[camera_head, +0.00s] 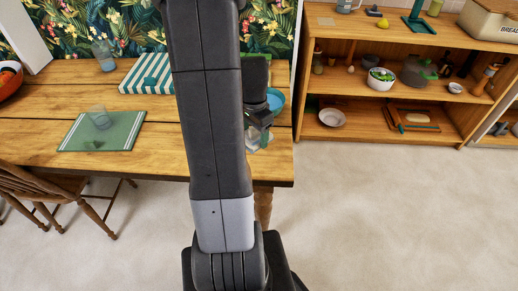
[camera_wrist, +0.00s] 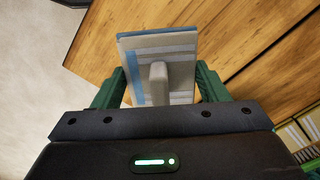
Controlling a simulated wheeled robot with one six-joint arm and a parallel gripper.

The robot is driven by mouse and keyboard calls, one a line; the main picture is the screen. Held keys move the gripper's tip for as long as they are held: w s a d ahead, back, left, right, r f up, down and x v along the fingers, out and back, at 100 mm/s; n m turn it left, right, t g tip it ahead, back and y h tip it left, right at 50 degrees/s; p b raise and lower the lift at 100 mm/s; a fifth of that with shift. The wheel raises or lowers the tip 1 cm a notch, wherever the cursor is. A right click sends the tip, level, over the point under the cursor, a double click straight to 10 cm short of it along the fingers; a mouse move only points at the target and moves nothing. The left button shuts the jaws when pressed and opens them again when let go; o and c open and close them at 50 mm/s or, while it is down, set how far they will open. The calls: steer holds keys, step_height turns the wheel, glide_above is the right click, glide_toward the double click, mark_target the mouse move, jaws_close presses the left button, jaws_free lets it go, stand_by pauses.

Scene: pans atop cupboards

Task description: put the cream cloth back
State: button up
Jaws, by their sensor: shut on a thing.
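A folded cream cloth (camera_wrist: 182,48) with pale blue stripes and a blue edge is between the green fingers of my gripper (camera_wrist: 160,80) in the wrist view. The fingers are shut on it from both sides. A grey upright bar stands in front of its middle. In the head view my gripper (camera_head: 257,128) is over the right end of the wooden table (camera_head: 170,165), and a pale bit of the cloth shows beneath it. My arm hides part of the table there.
A green placemat (camera_head: 75,142) with a clear glass and a green-and-white striped item (camera_head: 135,82) lie on the table. A blue bowl (camera_head: 276,97) is behind my gripper. A wooden shelf unit (camera_head: 345,92) with dishes stands right, past open floor.

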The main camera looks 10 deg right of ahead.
mark_target(255, 145)
steer(key=shift+f, duration=2.75)
steer(key=shift+f+b, duration=0.2)
steer(key=shift+b, duration=0.15)
steer(key=o, duration=1.2)
steer(key=shift+o, duration=0.2)
step_height(255, 145, up, 12)
steer(key=shift+r+p, duration=0.2)
steer(key=shift+p, duration=0.55)
